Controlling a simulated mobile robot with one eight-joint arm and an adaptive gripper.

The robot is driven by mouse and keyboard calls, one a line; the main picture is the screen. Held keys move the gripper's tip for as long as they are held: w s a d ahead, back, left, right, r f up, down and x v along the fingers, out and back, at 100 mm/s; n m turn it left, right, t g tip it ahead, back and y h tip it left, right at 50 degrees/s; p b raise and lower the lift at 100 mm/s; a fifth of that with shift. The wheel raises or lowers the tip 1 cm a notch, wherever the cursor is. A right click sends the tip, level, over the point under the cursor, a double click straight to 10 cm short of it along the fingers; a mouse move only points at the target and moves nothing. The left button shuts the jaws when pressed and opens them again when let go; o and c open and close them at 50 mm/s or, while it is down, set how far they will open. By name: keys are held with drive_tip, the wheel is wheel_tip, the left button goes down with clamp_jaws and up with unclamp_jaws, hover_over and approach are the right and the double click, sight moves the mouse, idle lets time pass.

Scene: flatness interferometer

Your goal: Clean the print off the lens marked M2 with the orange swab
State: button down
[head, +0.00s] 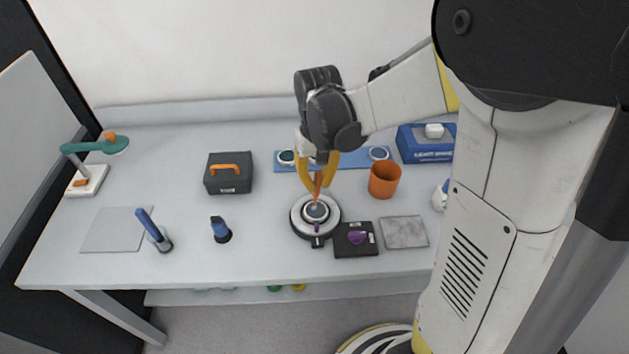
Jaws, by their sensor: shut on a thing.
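My gripper (318,185), with yellow-orange fingers, is shut on the orange swab (317,191) and holds it pointing down. The swab's lower end is at or just above a round lens (316,212); I cannot tell whether they touch. The lens lies in a round white and dark holder (299,225) near the middle of the table. No M2 mark or print is readable at this size. Other round lenses, one at the left (286,157) and one at the right (378,153), sit on a blue strip (348,160) behind, partly hidden by my gripper.
An orange cup (384,181) stands close to the right of the holder. A black case (355,247) with a purple item and a grey slab (404,232) lie to the front right. A black box (228,181), blue bottle (220,229) and slanted blue tool (152,227) stand left.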

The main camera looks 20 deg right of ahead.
drive_tip(key=shift+s+d, duration=0.1)
drive_tip(key=shift+d, duration=0.35)
drive_tip(key=shift+s+d, duration=0.25)
drive_tip(key=shift+d, duration=0.25)
drive_tip(key=shift+r+p, duration=0.3)
drive_tip(key=shift+r, duration=0.2)
drive_tip(key=shift+a, duration=0.1)
drive_tip(key=a, duration=0.1)
drive_tip(key=w+a, duration=0.1)
drive_tip(key=a, duration=0.1)
drive_tip(key=shift+w+a, duration=0.1)
idle(0.5)
drive_tip(key=shift+f+b, duration=0.5)
idle(0.5)
